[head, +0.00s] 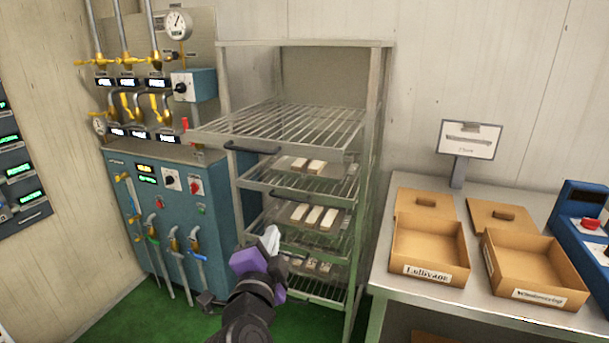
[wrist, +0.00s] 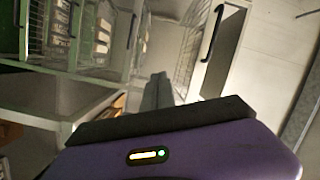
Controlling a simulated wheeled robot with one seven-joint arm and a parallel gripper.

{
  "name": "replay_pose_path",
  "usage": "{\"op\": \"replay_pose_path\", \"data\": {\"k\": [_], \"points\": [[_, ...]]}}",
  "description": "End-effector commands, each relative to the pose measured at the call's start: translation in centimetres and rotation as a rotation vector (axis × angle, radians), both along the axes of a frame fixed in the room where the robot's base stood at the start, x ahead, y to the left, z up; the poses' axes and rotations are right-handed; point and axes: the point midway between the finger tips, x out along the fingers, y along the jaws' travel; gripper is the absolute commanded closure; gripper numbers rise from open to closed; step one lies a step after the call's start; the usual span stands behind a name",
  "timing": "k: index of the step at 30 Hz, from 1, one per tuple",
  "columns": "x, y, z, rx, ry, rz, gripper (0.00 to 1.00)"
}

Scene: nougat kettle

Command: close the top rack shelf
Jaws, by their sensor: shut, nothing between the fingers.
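The metal rack (head: 375,130) stands against the back wall. Its top shelf (head: 300,122) is an empty wire grid, pulled out toward me past the shelves below. A dark handle (head: 250,148) is on its front edge. My gripper (head: 272,238) is shut and empty, in front of the rack and lower in the picture than that handle, apart from it. In the wrist view my closed fingers (wrist: 157,92) point toward the rack. A black handle (wrist: 212,32) on a pale front shows there at upper right, beside a wire grid; it appears to be the top shelf's.
Lower shelves (head: 310,215) hold several pale bars. A blue control cabinet (head: 150,215) with pipes and valves stands close on the left. On the right, a metal table (head: 410,280) carries two open cardboard boxes (head: 430,250) and a sign. Green floor (head: 190,322) shows below.

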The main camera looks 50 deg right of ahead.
Motion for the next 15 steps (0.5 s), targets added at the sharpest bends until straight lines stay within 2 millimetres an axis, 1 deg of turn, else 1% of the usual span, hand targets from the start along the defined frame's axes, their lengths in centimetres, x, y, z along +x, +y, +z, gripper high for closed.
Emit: {"op": "replay_pose_path", "data": {"k": [1,3,6,10,15], "points": [[0.4,-0.4,2.5,0.035,-0.080,-0.054,1.00],[0.3,-1.0,4.9,0.082,-0.180,-0.128,1.00],[0.0,-1.6,7.5,0.134,-0.297,-0.208,1.00],[-0.4,-1.9,9.4,0.171,-0.388,-0.266,1.00],[-0.3,-2.8,10.0,0.182,-0.417,-0.289,1.00]]}}
